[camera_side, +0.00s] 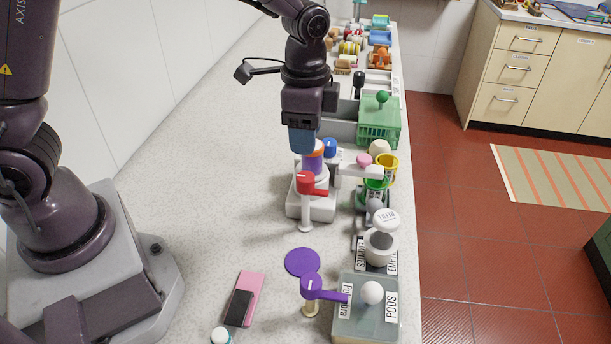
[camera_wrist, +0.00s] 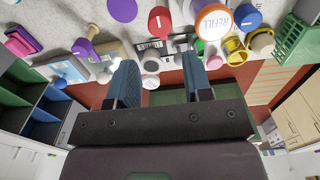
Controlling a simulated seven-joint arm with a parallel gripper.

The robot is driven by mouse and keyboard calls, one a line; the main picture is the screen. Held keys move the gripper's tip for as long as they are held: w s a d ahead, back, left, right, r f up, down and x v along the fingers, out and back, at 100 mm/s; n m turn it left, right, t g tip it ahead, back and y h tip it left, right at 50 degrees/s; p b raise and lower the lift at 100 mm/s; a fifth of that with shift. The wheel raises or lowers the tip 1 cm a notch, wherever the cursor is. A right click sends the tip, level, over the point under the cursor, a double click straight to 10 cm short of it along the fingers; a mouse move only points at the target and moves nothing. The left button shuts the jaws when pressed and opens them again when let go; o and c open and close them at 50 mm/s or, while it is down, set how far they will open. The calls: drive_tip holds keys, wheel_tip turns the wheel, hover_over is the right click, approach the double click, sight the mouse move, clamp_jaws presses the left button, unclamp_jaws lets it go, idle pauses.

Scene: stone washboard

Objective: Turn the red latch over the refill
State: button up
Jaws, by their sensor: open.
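The red latch (camera_side: 307,184) sits on a white post at the front of a white stand, its short arm pointing right in the side view. It also shows in the wrist view (camera_wrist: 160,22), left of the refill. The refill (camera_side: 312,162) is a purple cylinder with an orange rim, behind the latch. In the wrist view its white lid marked REFILL (camera_wrist: 213,20) shows uncovered by the red latch. My gripper (camera_side: 303,150) is above and beside the refill in the side view, partly hiding it. In the wrist view the fingers (camera_wrist: 160,62) are apart with nothing held between them.
A blue knob (camera_side: 329,147) is close behind the refill. A white arm with a pink knob (camera_side: 364,159) and yellow and green cups are to the right. A purple latch (camera_side: 312,287) and a PODS box (camera_side: 352,325) are in front.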

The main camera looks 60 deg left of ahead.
sight(305, 176)
wheel_tip(305, 176, down, 10)
drive_tip(key=shift+r, duration=0.1)
drive_tip(key=shift+c, duration=0.2)
drive_tip(key=c, duration=0.6)
